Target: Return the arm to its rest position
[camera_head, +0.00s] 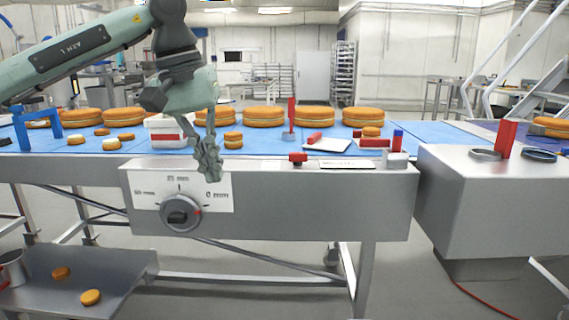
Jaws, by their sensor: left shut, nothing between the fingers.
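My left arm comes in from the upper left. Its gripper (209,160) points down in front of the near edge of the blue conveyor belt (270,146), above the left part of the grey control box (300,200). The fingers are together and hold nothing. They overlap the upper right of a white dial plate with a dark round knob (180,213). My right gripper is not in view.
Large round cakes (315,117) stand in a row along the belt. Small rounds (76,140), a white container (168,130) and a white board (327,145) are nearer. A metal box (490,200) stands right. A lower tray (75,275) holds two rounds.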

